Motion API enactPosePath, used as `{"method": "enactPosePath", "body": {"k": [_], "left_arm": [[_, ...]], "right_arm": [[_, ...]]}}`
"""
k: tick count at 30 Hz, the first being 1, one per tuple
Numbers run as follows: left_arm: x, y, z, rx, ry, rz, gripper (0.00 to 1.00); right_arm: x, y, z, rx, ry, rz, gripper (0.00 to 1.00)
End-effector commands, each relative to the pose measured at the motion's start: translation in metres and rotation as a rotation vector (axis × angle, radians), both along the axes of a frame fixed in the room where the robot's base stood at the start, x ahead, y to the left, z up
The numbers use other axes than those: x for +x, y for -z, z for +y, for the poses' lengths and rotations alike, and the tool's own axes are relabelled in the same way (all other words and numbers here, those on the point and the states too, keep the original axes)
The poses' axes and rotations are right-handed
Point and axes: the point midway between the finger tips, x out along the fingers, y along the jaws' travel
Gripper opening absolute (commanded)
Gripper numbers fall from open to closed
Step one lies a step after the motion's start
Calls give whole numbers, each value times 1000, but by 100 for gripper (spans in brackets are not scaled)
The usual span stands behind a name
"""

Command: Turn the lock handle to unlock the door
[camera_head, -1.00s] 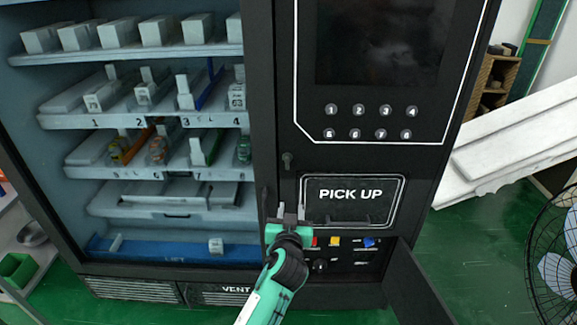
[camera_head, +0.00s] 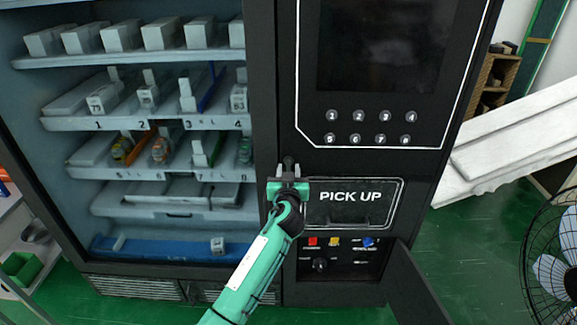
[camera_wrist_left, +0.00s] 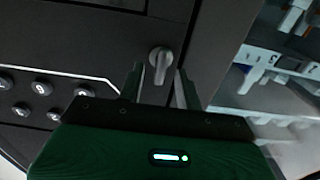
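The lock handle (camera_head: 288,160) is a small dark knob on the black front of the vending machine, left above the PICK UP flap. In the left wrist view, the lock handle (camera_wrist_left: 161,60) is a grey lever pointing roughly up and down in the picture. My left gripper (camera_head: 288,172) is just below it in the head view. In the left wrist view, the fingers of my left gripper (camera_wrist_left: 159,74) are apart, with the lower end of the lever between or just beyond their tips. I cannot tell whether they touch it. My right gripper is not in view.
The PICK UP flap (camera_head: 350,203) is right of my left gripper. Below it is an open panel with coloured switches (camera_head: 334,241) and a hinged cover (camera_head: 418,290) swung out. Numbered buttons (camera_head: 370,127) are above. Shelves with boxes (camera_head: 150,120) are at left.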

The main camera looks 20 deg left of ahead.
Motion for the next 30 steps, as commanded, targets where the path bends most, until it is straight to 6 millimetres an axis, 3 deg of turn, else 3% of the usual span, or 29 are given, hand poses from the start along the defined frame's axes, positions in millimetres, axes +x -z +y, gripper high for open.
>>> {"method": "enactPosePath", "body": {"k": [6,14,20,30], "left_arm": [[12,0,4,1,0,-1,35],[12,0,4,1,0,0,35],[12,0,4,1,0,0,0],[12,1,4,25,0,7,0]], "right_arm": [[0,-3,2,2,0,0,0],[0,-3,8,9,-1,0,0],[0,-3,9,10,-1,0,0],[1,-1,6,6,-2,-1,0]]}}
